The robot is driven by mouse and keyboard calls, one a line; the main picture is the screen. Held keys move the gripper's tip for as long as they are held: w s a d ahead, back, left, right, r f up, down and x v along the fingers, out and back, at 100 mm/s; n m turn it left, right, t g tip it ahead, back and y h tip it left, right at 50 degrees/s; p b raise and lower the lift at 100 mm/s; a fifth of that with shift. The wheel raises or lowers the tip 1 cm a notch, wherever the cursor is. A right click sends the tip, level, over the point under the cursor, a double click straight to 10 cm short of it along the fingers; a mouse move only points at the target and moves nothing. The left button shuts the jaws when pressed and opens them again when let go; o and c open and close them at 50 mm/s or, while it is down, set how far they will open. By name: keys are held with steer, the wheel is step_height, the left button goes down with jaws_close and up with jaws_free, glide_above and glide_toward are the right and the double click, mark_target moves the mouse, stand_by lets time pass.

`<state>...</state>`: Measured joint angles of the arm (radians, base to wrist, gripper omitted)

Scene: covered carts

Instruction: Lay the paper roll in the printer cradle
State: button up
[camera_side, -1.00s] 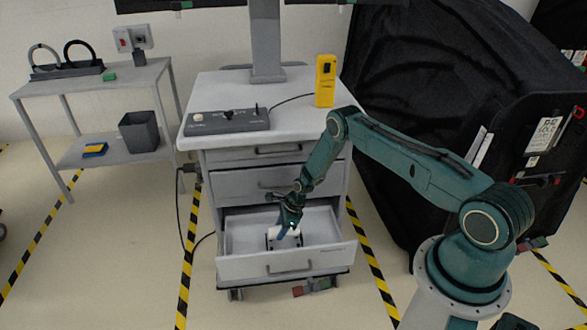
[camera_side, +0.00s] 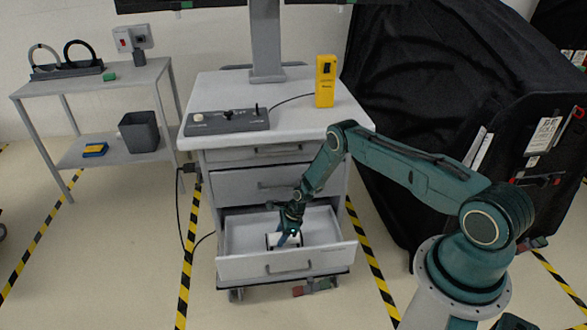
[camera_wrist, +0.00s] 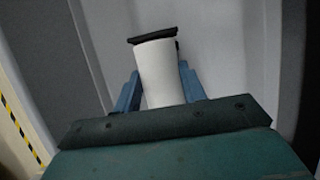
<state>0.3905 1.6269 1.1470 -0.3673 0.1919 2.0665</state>
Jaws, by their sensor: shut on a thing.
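The white paper roll (camera_wrist: 160,75) is between the two blue fingers of my gripper (camera_wrist: 158,92) in the wrist view. My gripper is shut on it. In the side view my gripper (camera_side: 284,238) reaches down into the open bottom drawer (camera_side: 290,264) of the grey cart. The roll shows there as a small white patch (camera_side: 296,240) beside the fingers. A dark bar (camera_wrist: 153,36) lies across the far end of the roll in the wrist view, probably part of the cradle. I cannot tell whether the roll rests in the cradle.
The drawer walls stand close around my gripper. The cart top (camera_side: 225,92) above carries a control box (camera_side: 228,121) and a yellow handheld device (camera_side: 325,81). A black covered cart (camera_side: 420,100) stands close on the right. A grey shelf table (camera_side: 90,80) stands at the left.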

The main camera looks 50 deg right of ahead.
stand_by(0.4)
steer(key=o, duration=1.2)
steer(key=shift+o, duration=0.2)
steer(key=shift+d+r, duration=0.1)
steer(key=shift+r, duration=0.05)
steer(key=shift+v, duration=0.8)
steer(key=v, duration=0.3)
steer(key=s+d, duration=0.8)
steer(key=shift+s+d, duration=0.2)
steer(key=shift+s, duration=0.15)
steer(key=shift+r, duration=0.1)
